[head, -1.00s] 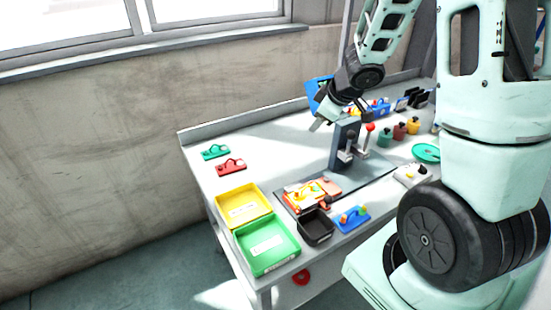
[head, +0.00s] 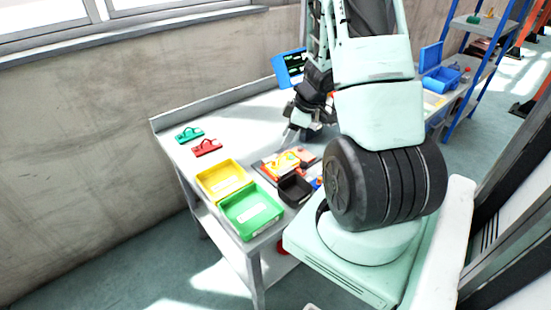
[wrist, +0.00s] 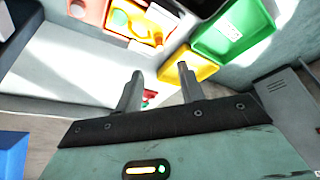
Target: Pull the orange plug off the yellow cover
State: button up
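The yellow cover (head: 287,159) sits on an orange-red part near the middle of the workbench. It also shows at the top of the wrist view (wrist: 137,8), where a small orange piece (wrist: 158,38), probably the plug, is at its edge. The plug is too small to tell apart in the head view. My gripper (wrist: 159,72) is open, with nothing between its two fingers. In the head view my gripper (head: 291,135) is above the bench, behind the yellow cover and apart from it.
A yellow tray (head: 222,167) and a green tray (head: 225,224) stand at the bench's front left. A black bin (head: 296,190) is close beside the cover's base. Green (head: 189,134) and red (head: 207,147) parts lie at left. My arm and body hide the right side.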

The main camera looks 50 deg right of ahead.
aim_at(274, 163)
jog(key=b+x, duration=0.3)
jog(key=x, duration=0.6)
jog(key=shift+w+f, duration=0.1)
jog(key=shift+f, duration=0.3)
grip_shut()
